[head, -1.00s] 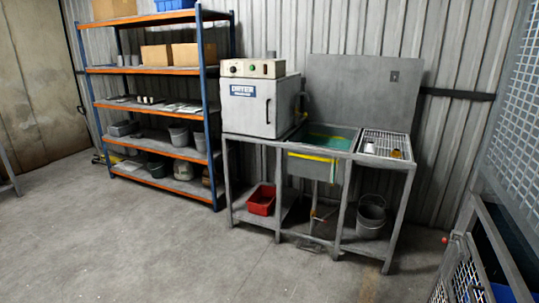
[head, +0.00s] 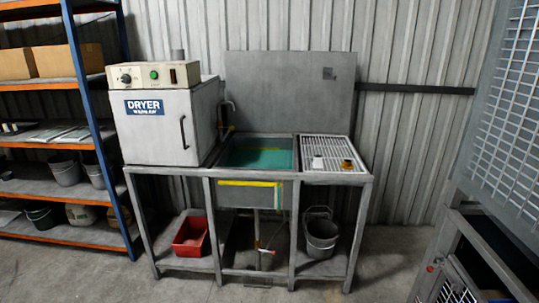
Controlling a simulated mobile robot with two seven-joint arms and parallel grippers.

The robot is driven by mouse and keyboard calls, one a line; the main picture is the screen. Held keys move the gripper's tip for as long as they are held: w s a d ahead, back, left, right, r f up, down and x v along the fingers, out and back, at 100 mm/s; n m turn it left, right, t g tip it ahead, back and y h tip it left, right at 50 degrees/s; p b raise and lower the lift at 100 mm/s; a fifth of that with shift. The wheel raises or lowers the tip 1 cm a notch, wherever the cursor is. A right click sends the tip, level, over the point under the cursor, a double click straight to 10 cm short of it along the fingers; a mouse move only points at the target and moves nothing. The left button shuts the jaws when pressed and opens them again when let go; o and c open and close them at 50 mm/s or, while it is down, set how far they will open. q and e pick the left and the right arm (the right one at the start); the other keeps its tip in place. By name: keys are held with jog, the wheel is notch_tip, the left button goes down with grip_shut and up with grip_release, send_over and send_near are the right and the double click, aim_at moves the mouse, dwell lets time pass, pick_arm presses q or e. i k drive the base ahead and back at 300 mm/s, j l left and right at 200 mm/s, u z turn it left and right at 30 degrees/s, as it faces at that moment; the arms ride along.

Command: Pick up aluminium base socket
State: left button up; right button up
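Two small objects stand on the white wire rack (head: 327,150) at the right end of the metal wash bench. The left one is a pale silvery piece (head: 318,163), which looks like the aluminium base socket, though it is too small to be sure. The right one is a brass or amber coloured piece (head: 346,164). They are a little apart, near the front edge of the rack. Neither of my grippers shows in the head view.
A dryer (head: 165,130) stands on the bench's left side, beside a sink basin (head: 258,152). A red bin (head: 191,237) and grey bucket (head: 321,240) sit below. Shelving (head: 60,143) is at left, a mesh cage (head: 513,120) at right. The front floor is clear.

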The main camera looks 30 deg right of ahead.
aim_at(318, 163)
jog(key=i+z, duration=0.15)
jog(key=i, duration=0.5)
jog(key=i+j+z, duration=0.15)
jog(key=i, duration=0.5)
jog(key=i+j+z, duration=0.2)
jog(key=i+z, duration=0.25)
jog(key=i+j+z, duration=1)
jog(key=k+j, duration=0.05)
jog(key=k, duration=0.05)
